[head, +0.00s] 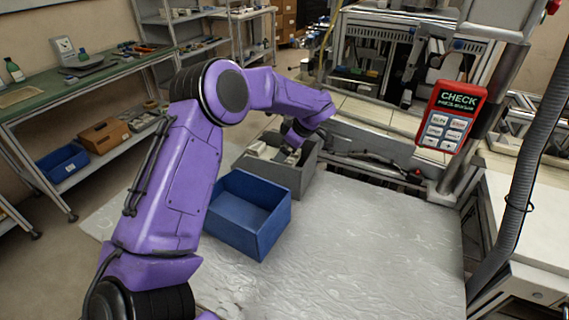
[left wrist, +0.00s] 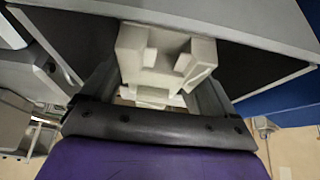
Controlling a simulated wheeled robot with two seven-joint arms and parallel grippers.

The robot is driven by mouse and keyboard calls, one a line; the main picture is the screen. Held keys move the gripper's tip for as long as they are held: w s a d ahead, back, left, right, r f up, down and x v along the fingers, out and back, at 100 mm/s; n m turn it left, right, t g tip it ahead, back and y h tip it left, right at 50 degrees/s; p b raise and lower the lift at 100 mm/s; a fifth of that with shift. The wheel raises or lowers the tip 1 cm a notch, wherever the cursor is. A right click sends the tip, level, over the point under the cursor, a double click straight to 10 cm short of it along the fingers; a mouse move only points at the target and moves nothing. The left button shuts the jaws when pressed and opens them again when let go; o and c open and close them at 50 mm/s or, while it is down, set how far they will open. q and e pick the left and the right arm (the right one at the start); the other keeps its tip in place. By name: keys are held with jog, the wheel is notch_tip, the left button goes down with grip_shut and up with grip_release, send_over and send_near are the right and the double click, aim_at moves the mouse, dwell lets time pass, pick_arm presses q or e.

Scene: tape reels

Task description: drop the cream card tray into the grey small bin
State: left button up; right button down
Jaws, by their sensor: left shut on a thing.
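The cream card tray (left wrist: 165,50) is a pale blocky piece with raised sides, between the fingers of my left gripper (left wrist: 160,80) in the left wrist view. My left gripper (head: 291,153) is shut on it. In the head view the gripper reaches down at the grey small bin (head: 290,180), and pale parts (head: 262,151) show at the bin's opening. The grey bin's rim (left wrist: 235,22) and dark inside also show around the tray in the left wrist view. I cannot tell how deep the tray sits. My right gripper is not in view.
A blue open bin (head: 245,222) stands just in front of the grey bin, on a pale crinkled surface (head: 370,250) that is clear to the right. A red CHECK panel (head: 450,118) and machinery stand at the right. A green-topped bench (head: 60,95) is at the left.

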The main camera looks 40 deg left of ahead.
pick_arm(q)
notch_tip(320, 180, down, 5)
jog(key=shift+f, duration=0.1)
dwell(0.3)
jog(key=shift+f, duration=0.55)
jog(key=o, duration=0.9)
jog(key=shift+r, duration=0.15)
jog(key=shift+r, duration=0.35)
jog(key=v, duration=1.2)
jog(key=shift+r+b, duration=0.2)
jog(key=shift+b, duration=0.15)
jog(key=shift+d, duration=0.1)
